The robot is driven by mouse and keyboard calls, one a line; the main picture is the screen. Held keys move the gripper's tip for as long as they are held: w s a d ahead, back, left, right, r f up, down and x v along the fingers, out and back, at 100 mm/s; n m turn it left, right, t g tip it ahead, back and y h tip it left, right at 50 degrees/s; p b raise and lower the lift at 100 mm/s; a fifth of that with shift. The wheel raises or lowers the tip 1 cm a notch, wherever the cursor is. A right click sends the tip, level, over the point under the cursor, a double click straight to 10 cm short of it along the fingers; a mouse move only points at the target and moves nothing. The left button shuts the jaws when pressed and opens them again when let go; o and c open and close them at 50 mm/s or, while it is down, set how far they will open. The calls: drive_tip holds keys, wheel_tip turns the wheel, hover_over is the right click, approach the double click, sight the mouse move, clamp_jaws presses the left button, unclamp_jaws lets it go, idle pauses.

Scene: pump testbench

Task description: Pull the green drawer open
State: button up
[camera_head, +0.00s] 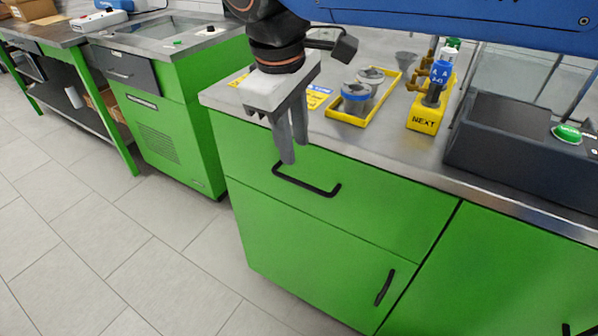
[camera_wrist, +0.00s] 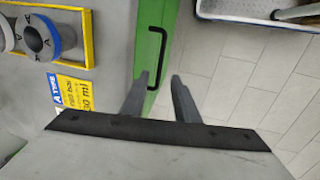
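The green drawer (camera_head: 375,215) is the upper front of the near green cabinet, and its front looks flush with the cabinet. Its black bar handle (camera_head: 307,187) runs across the upper left part of the front. In the wrist view the green drawer front (camera_wrist: 146,45) is a narrow strip with the handle (camera_wrist: 165,45) sticking out to its right. My gripper (camera_head: 294,153) points down in front of the drawer, just above the handle's left end. I see no contact with the handle.
A lower green door (camera_head: 310,265) with a black handle (camera_head: 384,287) sits below the drawer. The tiled floor (camera_head: 150,260) in front is clear.

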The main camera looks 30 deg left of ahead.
sight(300, 182)
drive_tip(key=f, duration=0.3)
drive_tip(key=w+f, duration=0.1)
drive_tip(key=f, duration=0.5)
drive_tip(key=shift+w+f, duration=0.1)
drive_tip(key=shift+w, duration=0.25)
drive_tip(key=shift+c, duration=0.3)
clamp_jaws()
